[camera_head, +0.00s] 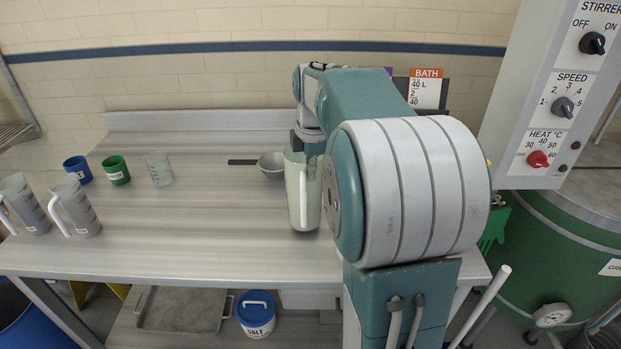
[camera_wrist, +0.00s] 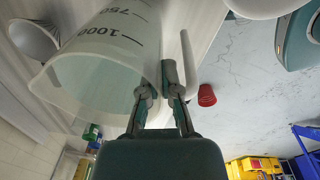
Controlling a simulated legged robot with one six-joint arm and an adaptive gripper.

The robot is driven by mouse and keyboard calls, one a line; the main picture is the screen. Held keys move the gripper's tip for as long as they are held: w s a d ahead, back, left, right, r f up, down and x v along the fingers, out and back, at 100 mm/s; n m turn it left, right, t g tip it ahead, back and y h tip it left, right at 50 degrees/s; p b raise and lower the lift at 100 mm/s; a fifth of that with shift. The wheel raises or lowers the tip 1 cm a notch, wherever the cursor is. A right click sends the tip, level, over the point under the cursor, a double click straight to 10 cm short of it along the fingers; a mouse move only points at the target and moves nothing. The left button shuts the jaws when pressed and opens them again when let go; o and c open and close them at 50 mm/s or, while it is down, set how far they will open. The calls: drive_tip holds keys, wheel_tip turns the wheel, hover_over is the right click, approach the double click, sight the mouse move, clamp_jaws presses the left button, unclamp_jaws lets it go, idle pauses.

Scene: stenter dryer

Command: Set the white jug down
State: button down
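The white jug (camera_head: 300,190) is upright at the bench, left of my arm in the head view. I cannot tell whether its base touches the bench. In the wrist view the jug (camera_wrist: 105,45) shows large, with dark 750 and 1000 marks and its open rim toward the camera. My gripper (camera_wrist: 160,88) is at the rim on the handle side, its two fingers close together and shut on the jug. The curved handle (camera_wrist: 188,60) shows just right of the fingers. My arm hides the gripper in the head view.
On the bench (camera_head: 190,225) a metal ladle (camera_head: 271,166) lies close behind the jug. A clear beaker (camera_head: 159,169), green mug (camera_head: 116,170), blue mug (camera_head: 77,169) and two grey jugs (camera_head: 77,207) stand left. The bench between is clear. The control panel (camera_head: 560,95) is at right.

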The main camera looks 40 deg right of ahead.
drive_tip(key=shift+f, duration=0.9)
drive_tip(key=c, duration=0.8)
unclamp_jaws()
drive_tip(key=shift+f, duration=0.1)
wheel_tip(320, 180, up, 12)
drive_tip(key=shift+s, duration=0.35)
